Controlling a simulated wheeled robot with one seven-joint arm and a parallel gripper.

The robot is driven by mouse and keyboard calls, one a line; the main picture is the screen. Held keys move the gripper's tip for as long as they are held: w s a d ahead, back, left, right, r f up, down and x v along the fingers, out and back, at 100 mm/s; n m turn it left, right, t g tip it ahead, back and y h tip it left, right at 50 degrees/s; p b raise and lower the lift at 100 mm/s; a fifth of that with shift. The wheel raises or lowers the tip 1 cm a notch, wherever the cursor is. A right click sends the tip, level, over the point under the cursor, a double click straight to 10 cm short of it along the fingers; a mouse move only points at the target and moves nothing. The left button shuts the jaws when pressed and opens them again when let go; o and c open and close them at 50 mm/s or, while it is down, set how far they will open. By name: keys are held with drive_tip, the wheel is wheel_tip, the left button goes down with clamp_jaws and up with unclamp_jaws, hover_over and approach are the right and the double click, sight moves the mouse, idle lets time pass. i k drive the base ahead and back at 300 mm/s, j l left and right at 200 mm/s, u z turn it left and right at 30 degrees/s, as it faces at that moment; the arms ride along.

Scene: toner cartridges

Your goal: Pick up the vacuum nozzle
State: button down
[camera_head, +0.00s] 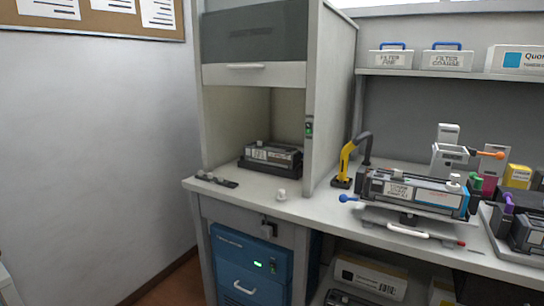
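The vacuum nozzle appears to be the yellow and black tool (346,163) on the bench, just right of the cabinet's right wall. Its yellow body stands nearly upright on a dark foot, and a black curved hose or neck bends over from its top to the right. Its lower right part is close to a toner cartridge (412,190) on a stand; I cannot tell whether they touch. My gripper is not in view.
An open-fronted cabinet (312,110) with a raised sash holds a dark cartridge (272,156). A small white knob-like piece (281,195) and dark small parts (217,180) lie at the bench front. Several bottles and boxes crowd the right. A blue unit (250,270) stands below.

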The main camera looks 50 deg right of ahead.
sight(352, 144)
drive_tip(key=k+l+u, duration=0.3)
drive_tip(key=k+l, duration=0.4)
drive_tip(key=l, duration=0.15)
drive_tip(key=k+l, duration=0.15)
drive_tip(key=l, duration=0.25)
drive_tip(key=k+l+u, duration=0.15)
drive_tip(key=l, duration=0.2)
drive_tip(key=k+l, duration=0.15)
drive_tip(key=l, duration=0.25)
drive_tip(key=k+l+u, duration=0.15)
drive_tip(key=l, duration=0.2)
